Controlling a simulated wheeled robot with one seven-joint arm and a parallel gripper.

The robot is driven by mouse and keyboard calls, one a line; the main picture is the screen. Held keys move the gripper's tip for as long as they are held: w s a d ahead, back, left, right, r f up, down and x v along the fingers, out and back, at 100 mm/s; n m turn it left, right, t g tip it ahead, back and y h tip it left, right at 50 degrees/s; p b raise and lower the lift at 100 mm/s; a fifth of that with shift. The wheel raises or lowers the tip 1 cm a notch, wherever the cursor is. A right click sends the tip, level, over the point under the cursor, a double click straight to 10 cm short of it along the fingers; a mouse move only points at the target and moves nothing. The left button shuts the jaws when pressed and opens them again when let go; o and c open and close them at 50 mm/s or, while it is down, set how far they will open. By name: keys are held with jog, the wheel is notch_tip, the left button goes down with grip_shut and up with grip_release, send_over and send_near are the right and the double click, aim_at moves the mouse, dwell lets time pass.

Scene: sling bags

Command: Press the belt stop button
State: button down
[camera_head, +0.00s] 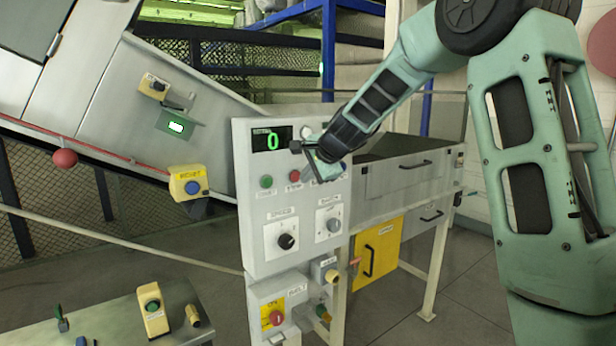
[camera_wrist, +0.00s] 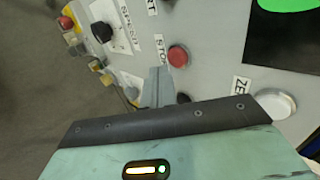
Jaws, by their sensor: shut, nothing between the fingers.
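The belt stop button is a round red button (camera_head: 294,176) on the grey control panel (camera_head: 250,225), above a small label. In the wrist view the red button (camera_wrist: 178,56) sits beside a label reading STOP and looks unobstructed. My gripper (camera_head: 297,147) is in front of the panel's upper part, above the red button in the head view. In the wrist view my gripper (camera_wrist: 158,74) is shut and empty, its fingertips close beside the red button. I cannot tell whether they touch the panel.
A green button (camera_head: 266,181) is left of the red one. A display (camera_head: 271,139) reads 0. A white button (camera_wrist: 275,103) is near my gripper, and a black knob (camera_head: 286,241) is below.

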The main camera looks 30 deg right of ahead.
jog(key=b+v, duration=0.1)
jog(key=v, duration=0.9)
jog(key=shift+s+b, duration=0.3)
jog(key=shift+s, duration=0.05)
jog(key=shift+d, duration=0.1)
jog(key=s+a+f+n+g+y, duration=0.1)
jog(key=s+a+f+n+g, duration=0.2)
jog(key=a, duration=0.4)
jog(key=s+a+f+n+y+b, duration=0.1)
jog(key=s+a+f+n, duration=0.35)
jog(key=a, duration=0.25)
jog(key=s+a+f+n+g+y, duration=0.1)
jog(key=s+a+f+n+g, duration=0.2)
jog(key=a, duration=0.5)
jog(key=s+a+f+n+g+h, duration=0.1)
jog(key=s+a+f+n, duration=0.1)
jog(key=s+f+n, duration=0.2)
jog(key=s+a+f+n+g+h+b, duration=0.1)
jog(key=s+a+f+n, duration=0.2)
jog(key=s+n, duration=0.3)
jog(key=s+a+f+n+g, duration=0.1)
jog(key=s+f+n, duration=0.4)
jog(key=s, duration=0.8)
jog(key=shift+s+a+f+h, duration=0.25)
jog(key=shift+a+f+h, duration=0.15)
jog(key=shift+a, duration=0.4)
jog(key=shift+r, duration=0.1)
